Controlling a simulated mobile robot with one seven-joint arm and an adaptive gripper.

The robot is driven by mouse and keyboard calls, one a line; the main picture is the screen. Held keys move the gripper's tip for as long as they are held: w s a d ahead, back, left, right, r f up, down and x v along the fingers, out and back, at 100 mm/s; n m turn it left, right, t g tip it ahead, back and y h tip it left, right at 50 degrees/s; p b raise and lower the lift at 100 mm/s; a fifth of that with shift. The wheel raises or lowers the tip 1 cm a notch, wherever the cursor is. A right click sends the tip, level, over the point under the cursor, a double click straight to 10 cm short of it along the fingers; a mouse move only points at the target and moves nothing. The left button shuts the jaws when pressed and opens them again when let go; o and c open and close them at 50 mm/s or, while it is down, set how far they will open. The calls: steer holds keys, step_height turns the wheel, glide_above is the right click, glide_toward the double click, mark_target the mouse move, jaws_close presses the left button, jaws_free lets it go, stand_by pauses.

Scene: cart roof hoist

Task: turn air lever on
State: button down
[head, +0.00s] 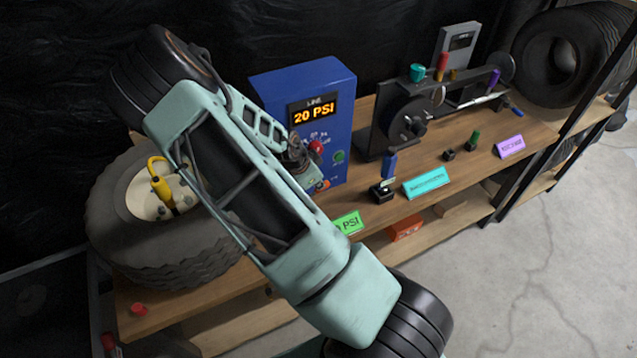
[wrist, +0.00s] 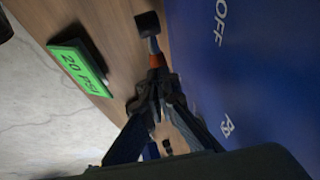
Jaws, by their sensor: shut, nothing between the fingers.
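The blue air box (head: 303,110) stands on the bench, and its display reads LINE 20 PSI. A red knob (head: 316,147) and a green button (head: 339,157) show on its front. In the wrist view, the blue panel (wrist: 260,70) carries an OFF label. Beside it is what looks like the air lever (wrist: 152,46), with an orange part, a pale blue stem and a black end. My gripper (wrist: 156,82) is shut and empty, with its tips at the orange part; I cannot tell if they touch. My arm hides much of this area in the head view.
A tire (head: 115,225) with a yellow-handled fitting lies on the bench at left. The green 20 PSI card (head: 348,222) stands in front of the box. A blue-topped tool (head: 389,163), a cyan card (head: 426,183) and a black machine (head: 405,112) are to the right.

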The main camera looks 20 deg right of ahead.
steer(key=shift+d+f+b, duration=0.45)
steer(key=shift+f+b, duration=0.25)
steer(key=shift+r, duration=0.15)
steer(key=shift+s+d, duration=0.1)
